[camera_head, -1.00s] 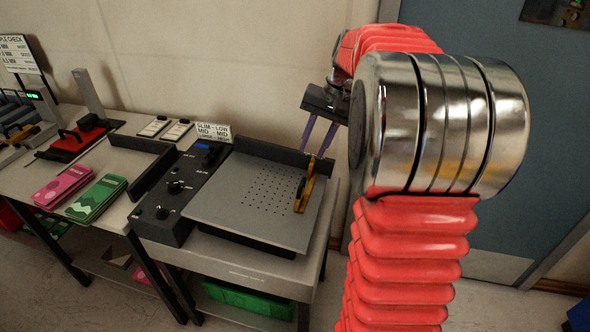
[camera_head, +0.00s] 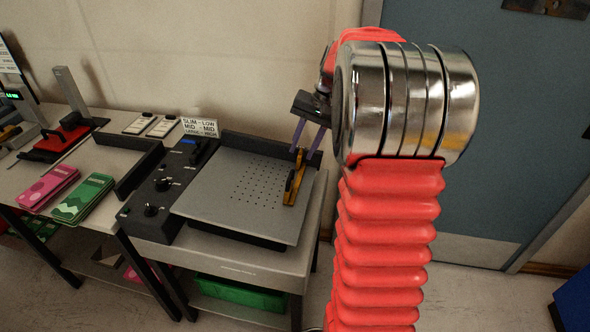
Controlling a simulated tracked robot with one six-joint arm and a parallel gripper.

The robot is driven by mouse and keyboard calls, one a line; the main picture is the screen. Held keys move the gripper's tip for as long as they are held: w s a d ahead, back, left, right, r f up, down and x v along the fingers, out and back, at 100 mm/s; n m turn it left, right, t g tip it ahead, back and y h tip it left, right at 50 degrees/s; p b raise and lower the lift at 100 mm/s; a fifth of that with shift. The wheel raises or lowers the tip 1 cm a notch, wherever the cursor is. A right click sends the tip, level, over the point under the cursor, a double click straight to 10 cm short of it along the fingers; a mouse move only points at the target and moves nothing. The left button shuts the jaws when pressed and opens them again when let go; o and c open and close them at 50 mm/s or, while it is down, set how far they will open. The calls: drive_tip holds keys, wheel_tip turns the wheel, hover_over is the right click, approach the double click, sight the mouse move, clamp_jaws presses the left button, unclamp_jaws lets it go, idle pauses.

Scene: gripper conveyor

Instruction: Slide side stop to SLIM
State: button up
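The side stop (camera_head: 293,184) is a yellow-orange bar with a dark part, standing near the right edge of the grey perforated plate (camera_head: 225,208). My gripper (camera_head: 305,146) hangs over the stop's far end, its two purple fingers pointing down and spread apart. The fingertips are close to the top of the stop, one on each side as seen here; I cannot tell whether they touch it. A small sign (camera_head: 200,127) behind the plate reads SLIM, MID and LARGE beside LOW, MID and HIGH.
A black control panel (camera_head: 160,190) with knobs borders the plate on the left. A dark raised wall (camera_head: 262,144) runs along its back. Pink (camera_head: 48,187) and green (camera_head: 84,199) packets lie on the left table. The plate left of the stop is clear.

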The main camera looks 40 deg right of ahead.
sight(291, 175)
drive_tip(key=x, duration=0.9)
drive_tip(key=shift+f, duration=0.35)
drive_tip(key=shift+c, duration=0.6)
clamp_jaws()
